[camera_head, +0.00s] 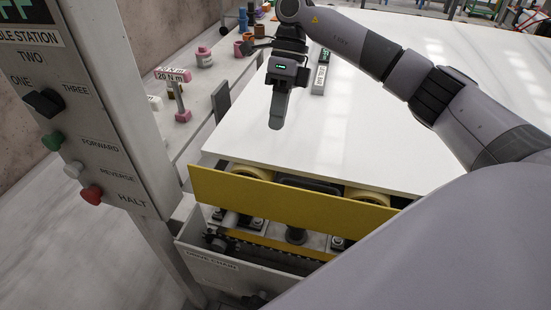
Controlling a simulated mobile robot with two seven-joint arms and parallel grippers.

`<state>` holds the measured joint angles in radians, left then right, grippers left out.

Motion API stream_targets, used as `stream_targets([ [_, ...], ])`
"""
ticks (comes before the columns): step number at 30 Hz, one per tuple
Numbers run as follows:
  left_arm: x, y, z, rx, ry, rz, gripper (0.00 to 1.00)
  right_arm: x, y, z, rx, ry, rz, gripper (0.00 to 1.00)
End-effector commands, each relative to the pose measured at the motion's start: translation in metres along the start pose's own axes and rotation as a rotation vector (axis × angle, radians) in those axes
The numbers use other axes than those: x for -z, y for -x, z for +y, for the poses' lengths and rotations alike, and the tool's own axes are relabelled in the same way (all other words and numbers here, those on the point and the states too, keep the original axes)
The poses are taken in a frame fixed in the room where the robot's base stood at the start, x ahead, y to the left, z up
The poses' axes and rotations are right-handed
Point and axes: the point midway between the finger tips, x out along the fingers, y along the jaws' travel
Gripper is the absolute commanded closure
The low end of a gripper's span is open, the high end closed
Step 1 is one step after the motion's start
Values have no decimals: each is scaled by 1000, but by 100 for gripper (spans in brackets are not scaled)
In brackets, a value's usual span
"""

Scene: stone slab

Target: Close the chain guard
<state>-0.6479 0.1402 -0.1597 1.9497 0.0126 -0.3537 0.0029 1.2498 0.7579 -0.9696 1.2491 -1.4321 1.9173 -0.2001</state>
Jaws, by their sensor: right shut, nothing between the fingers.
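The chain guard looks to be the long yellow panel (285,193) that stands up along the near edge of the white slab. Below it is an open grey housing (212,264) with a label that seems to read "DRIVE CHAIN". Sprocket and shaft parts and a yellow strip show inside the housing, so its top is uncovered. My right gripper (276,123) is shut and empty, pointing down above the white slab, beyond the yellow panel and apart from it. My right arm hides the right end of the panel and housing. My left gripper is not in view.
A grey control station (105,150) with a black switch and green, white and red buttons stands at the left. A side bench (205,100) behind holds several small pink and coloured parts. Yellow rollers (366,196) show under the slab.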

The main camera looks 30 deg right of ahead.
Motion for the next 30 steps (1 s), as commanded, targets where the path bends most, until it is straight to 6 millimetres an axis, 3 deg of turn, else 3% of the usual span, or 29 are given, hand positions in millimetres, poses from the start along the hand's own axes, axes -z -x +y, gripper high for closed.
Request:
stream_targets([
  [3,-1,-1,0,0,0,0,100,11,14,-8,44,-22,38,100],
  [7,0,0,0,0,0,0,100,15,10,-10,56,-29,52,100],
  [11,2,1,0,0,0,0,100,17,-9,-10,52,-29,53,100],
  [21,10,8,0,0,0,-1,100,20,-82,-13,49,-27,51,100],
  [30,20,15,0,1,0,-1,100,18,-93,18,53,-26,47,100],
])
